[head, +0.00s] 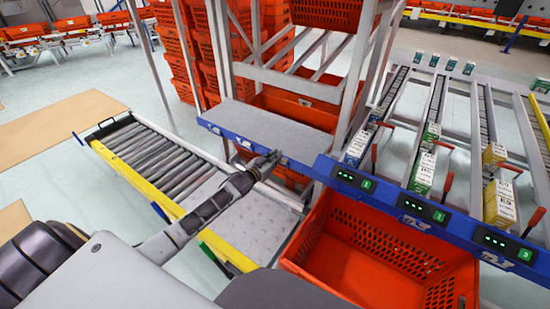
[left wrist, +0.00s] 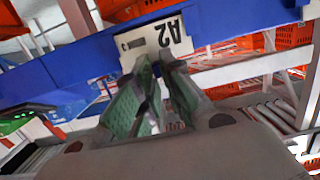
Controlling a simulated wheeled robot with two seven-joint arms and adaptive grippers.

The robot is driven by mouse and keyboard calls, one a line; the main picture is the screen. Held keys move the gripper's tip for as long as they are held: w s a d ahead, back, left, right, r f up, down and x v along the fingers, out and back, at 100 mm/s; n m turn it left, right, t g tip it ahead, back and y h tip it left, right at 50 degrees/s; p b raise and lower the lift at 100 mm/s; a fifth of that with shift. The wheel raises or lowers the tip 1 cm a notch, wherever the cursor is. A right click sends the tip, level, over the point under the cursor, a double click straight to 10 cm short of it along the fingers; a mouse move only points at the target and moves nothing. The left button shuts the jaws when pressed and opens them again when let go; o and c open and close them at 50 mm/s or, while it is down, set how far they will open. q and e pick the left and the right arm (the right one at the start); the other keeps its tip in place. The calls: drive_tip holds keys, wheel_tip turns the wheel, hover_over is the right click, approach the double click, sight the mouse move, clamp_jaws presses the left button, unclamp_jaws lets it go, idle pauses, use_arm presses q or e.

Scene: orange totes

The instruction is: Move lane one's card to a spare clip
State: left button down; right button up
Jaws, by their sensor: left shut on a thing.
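My left gripper (head: 276,156) is at the front face of the blue rail, left of the lane displays. In the left wrist view its green-padded fingers (left wrist: 158,64) close on the edge of a white card (left wrist: 158,38). The card reads "A2" with smaller text, upside down in that view, and lies against the blue rail (left wrist: 60,70). I cannot tell whether a clip also holds it. Lane one's display (head: 355,181) shows a green 1 on the rail, right of the gripper. Clips are too small to make out. My right gripper is not in view.
An orange tote (head: 385,262) sits below the rail. A roller conveyor (head: 165,160) with a yellow edge runs at left. Lanes at right hold green-and-white and yellow boxes (head: 495,200), with red levers (head: 533,221) near the rail. Grey uprights and stacked orange totes (head: 185,60) stand behind.

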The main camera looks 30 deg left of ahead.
use_arm(q)
drive_tip(key=c, duration=1.5)
unclamp_jaws()
drive_tip(key=shift+o, duration=0.2)
drive_tip(key=s+a+r, duration=0.1)
drive_tip(key=s, duration=1)
drive_tip(key=shift+s+a+r, duration=0.3)
drive_tip(key=shift+s+r, duration=0.05)
idle(0.4)
